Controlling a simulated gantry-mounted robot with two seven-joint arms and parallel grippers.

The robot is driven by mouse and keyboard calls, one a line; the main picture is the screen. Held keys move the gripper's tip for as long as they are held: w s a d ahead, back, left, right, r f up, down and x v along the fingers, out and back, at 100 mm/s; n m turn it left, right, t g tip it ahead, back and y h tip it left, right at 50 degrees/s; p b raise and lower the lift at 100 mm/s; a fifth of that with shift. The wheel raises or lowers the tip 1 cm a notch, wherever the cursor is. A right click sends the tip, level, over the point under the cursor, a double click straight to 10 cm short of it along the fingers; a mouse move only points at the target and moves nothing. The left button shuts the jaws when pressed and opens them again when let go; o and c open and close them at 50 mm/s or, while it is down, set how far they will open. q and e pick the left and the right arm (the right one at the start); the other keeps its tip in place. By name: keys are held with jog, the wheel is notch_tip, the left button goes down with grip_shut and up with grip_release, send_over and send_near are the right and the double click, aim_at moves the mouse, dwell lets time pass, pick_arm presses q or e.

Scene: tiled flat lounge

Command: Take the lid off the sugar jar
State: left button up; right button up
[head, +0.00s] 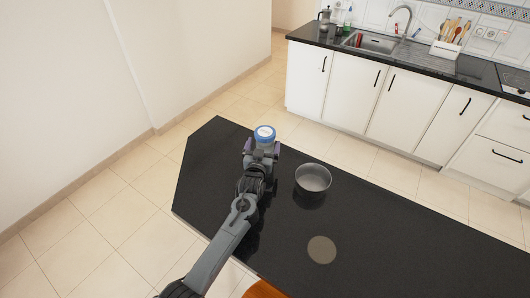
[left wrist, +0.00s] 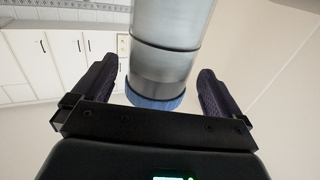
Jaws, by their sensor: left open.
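The sugar jar appears as a grey metallic cylinder with a blue-rimmed lid (head: 265,131), near the far left end of the black table. In the left wrist view the jar's body (left wrist: 170,35) runs up out of the top of the picture, with the blue lid (left wrist: 155,103) at its lower end. My left gripper (head: 262,150) is open, with one finger on each side of the jar. Gaps show between the fingers and the jar in the left wrist view. In the head view the gripper hides most of the jar's body. My right gripper is not in view.
A grey metal pot (head: 313,180) stands on the black table (head: 400,240), close right of the jar. A flat beige disc (head: 322,250) lies nearer the front. The table's right part is clear. A kitchen counter (head: 425,62) with a sink stands beyond the tiled floor.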

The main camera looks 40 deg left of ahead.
pick_arm(q)
jog(key=x, duration=0.3)
jog(key=shift+w+a+r, duration=0.1)
jog(key=shift+w, duration=0.05)
jog(key=shift+c, duration=0.5)
jog(key=c, duration=1.4)
jog(key=shift+r, duration=0.1)
jog(key=c, duration=0.3)
